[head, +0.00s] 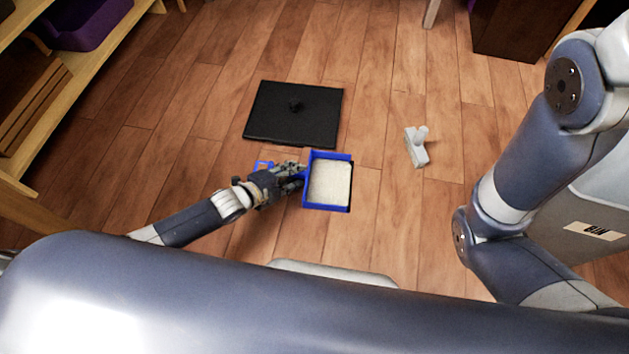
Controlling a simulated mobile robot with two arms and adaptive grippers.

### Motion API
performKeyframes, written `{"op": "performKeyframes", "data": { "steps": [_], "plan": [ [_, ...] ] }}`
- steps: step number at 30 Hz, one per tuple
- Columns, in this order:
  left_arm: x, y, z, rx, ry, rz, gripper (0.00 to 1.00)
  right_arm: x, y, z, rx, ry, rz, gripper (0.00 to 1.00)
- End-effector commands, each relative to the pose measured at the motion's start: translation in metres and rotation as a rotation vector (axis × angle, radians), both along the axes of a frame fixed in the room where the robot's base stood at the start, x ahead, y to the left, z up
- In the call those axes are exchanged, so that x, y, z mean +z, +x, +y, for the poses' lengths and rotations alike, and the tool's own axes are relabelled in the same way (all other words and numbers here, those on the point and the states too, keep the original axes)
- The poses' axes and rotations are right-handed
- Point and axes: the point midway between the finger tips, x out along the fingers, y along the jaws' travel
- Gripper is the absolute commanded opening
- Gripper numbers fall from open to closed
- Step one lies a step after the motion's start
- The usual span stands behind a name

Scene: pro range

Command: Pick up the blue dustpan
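The blue dustpan (328,207) is in the middle of the head view, a blue-rimmed pan with a pale, whitish inside. Its blue handle (264,165) shows to the left, just behind my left gripper. My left gripper (296,176) is at the dustpan's left side, with its fingers around the handle area. The fingers overlap the handle, so I cannot tell whether they are closed on it. My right gripper is not in the view; only my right arm shows at the right.
A small grey-white brush-like object (416,148) is to the right. A wooden shelf (78,90) with a purple bin (88,24) stands at the left. Open wooden floor lies between.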

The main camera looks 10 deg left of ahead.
Motion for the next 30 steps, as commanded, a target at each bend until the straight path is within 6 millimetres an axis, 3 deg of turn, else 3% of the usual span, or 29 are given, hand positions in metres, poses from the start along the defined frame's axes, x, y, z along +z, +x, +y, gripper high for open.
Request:
{"op": "performKeyframes", "data": {
  "steps": [7, 12, 30],
  "plan": [
    [0.0002, 0.0008, -0.0004, 0.0, 0.0, 0.0, 0.3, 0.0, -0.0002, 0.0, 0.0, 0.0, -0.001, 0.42],
    [0.0, 0.0007, -0.0003, 0.0, 0.0, 0.001, 0.0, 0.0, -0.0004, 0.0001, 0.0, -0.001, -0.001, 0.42],
    [0.0087, 0.001, -0.0004, 0.0, 0.0, -0.001, 0.0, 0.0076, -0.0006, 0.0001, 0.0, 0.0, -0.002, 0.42]
  ]
}}
